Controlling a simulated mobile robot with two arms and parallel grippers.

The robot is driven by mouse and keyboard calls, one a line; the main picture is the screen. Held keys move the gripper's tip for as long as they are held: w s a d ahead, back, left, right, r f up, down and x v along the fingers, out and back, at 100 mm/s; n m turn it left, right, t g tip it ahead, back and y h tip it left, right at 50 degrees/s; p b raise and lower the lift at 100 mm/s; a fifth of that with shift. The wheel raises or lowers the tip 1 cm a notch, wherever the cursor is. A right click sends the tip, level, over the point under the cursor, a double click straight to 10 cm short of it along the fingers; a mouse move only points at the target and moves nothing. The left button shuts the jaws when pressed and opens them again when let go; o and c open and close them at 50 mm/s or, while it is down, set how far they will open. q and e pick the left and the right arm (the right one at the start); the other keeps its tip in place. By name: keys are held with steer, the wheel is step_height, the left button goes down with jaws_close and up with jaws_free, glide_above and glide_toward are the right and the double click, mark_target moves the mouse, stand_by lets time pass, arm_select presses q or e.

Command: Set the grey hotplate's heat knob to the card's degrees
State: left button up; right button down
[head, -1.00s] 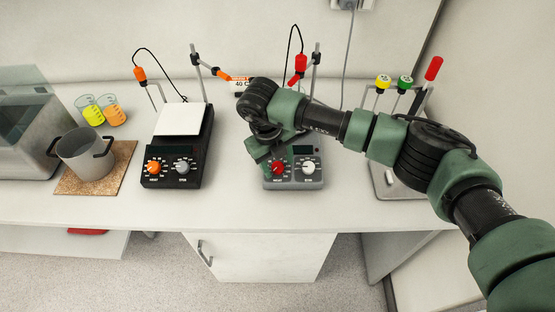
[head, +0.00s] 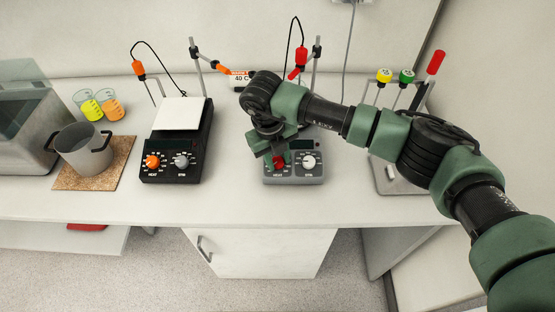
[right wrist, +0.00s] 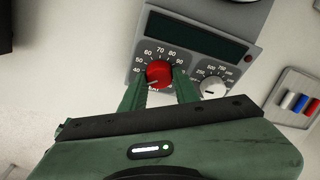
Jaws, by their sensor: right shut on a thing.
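The grey hotplate (head: 297,180) stands on the bench, with its top mostly behind my right arm. Its red heat knob (right wrist: 159,72) sits inside a scale with marks from about 40 to 90 in the right wrist view. A pale line on the knob seems to point down and left, below the 40; the exact setting is hard to read. My right gripper (right wrist: 160,84) is shut on this knob, one finger on each side. It also shows in the head view (head: 276,157). The card (head: 240,80) behind reads 40 C. My left gripper is not in view.
A white-marked second knob (right wrist: 214,88) sits close right of the gripper. A black hotplate (head: 174,165) with an orange knob stands to the left, beside a pot (head: 85,152) and two beakers. A rack of coloured-topped tools stands at right. The bench front is clear.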

steer(key=m+b, duration=0.2)
steer(key=shift+f+m+y+b, duration=0.15)
steer(key=shift+m+y+b, duration=0.45)
steer(key=shift+m+b, duration=0.45)
steer(key=shift+m, duration=0.25)
steer(key=shift+r, duration=0.2)
steer(key=c, duration=1.1)
jaws_free()
steer(key=shift+o, duration=0.2)
steer(key=shift+r, duration=0.1)
